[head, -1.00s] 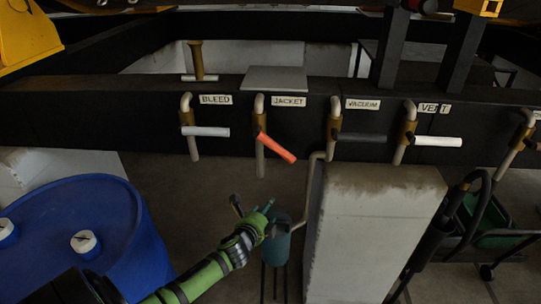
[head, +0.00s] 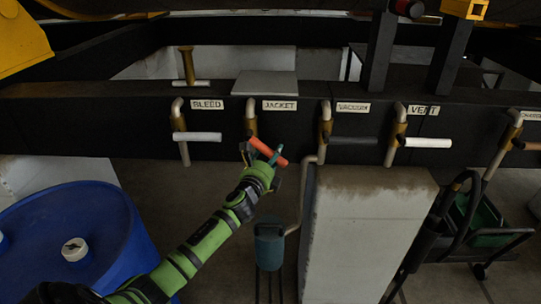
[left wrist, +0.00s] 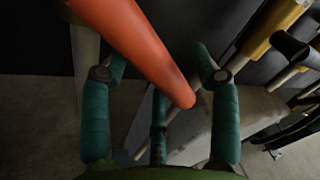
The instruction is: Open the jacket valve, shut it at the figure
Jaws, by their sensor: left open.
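The jacket valve has an orange lever (head: 268,149) that slants down to the right beneath the JACKET label (head: 280,105). My left gripper (head: 262,155) is at this lever, with its teal fingers spread. In the left wrist view the orange lever (left wrist: 140,45) runs between the two open fingers (left wrist: 160,62), its free end towards the palm. I see a gap beside the lever's free end, so the fingers are not closed on it. In the head view my gripper hides part of the lever. My right gripper is not in view.
The BLEED valve with a white lever (head: 197,137) is to the left. The VACUUM valve with a dark lever (head: 352,140) and the VENT valve with a white lever (head: 428,142) are to the right. A blue drum (head: 95,225), a pale block (head: 365,235) and a teal canister (head: 269,246) stand below.

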